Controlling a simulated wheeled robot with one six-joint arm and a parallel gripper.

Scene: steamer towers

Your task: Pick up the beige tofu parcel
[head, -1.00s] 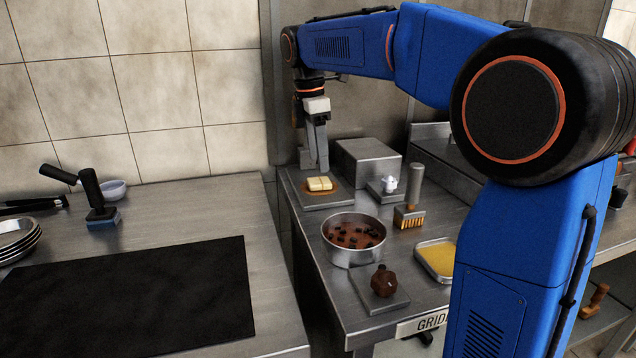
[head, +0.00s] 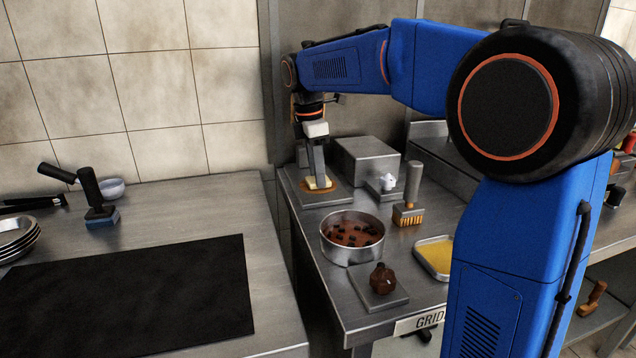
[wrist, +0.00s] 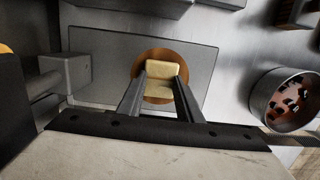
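The beige tofu parcel (wrist: 160,67) lies on a round brown disc (wrist: 139,88), on a grey slab (wrist: 100,70) at the back left of the steel counter. It also shows in the head view (head: 310,183), partly hidden by my gripper. My gripper (wrist: 160,78) points down at the parcel, its fingertips spread and overlapping the parcel's two sides in the wrist view. Beige shows between the fingers. I cannot tell whether the fingertips touch it or stand just above it.
A round pan of brown liquid with dark bits (head: 342,258) stands in front of the slab. A grey block (head: 368,160), a small white item (head: 388,181) and a brush (head: 409,213) are to the right. A dark brown lump (head: 383,279) and a yellow tray (head: 434,262) are nearer.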

